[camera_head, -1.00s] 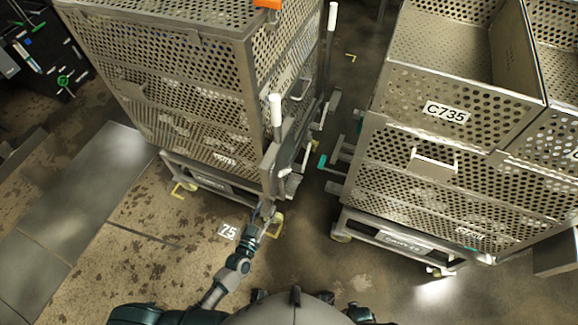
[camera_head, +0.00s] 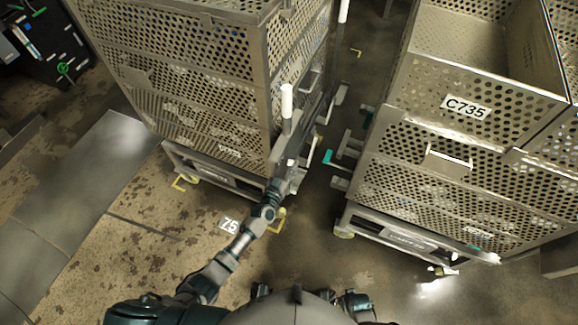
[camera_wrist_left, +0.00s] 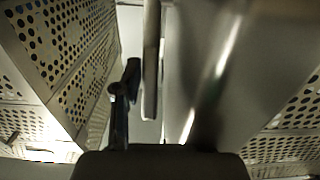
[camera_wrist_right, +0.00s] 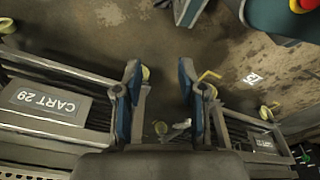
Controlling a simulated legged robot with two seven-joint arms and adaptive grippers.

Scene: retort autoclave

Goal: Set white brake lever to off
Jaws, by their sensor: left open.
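A white-handled lever (camera_head: 287,100) stands upright at the near corner of the left cart (camera_head: 195,85). A second white handle (camera_head: 344,10) stands farther back on the same side, cut by the top edge. I cannot tell from the pictures which one is the brake lever. My left gripper (camera_head: 286,180) is open at the cart's lower corner, below the near white handle. In the left wrist view, one dark finger (camera_wrist_left: 125,92) shows beside a grey metal bar (camera_wrist_left: 151,60); contact is unclear. My right gripper (camera_wrist_right: 160,100) is open and empty in the right wrist view.
A second perforated cart labelled C735 (camera_head: 465,108) stands at the right, with a narrow gap between the carts. Teal (camera_head: 328,157) and white pedals stick into that gap. A yellow bracket (camera_head: 277,221) lies low by the left cart. Open floor (camera_head: 120,245) lies at the left.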

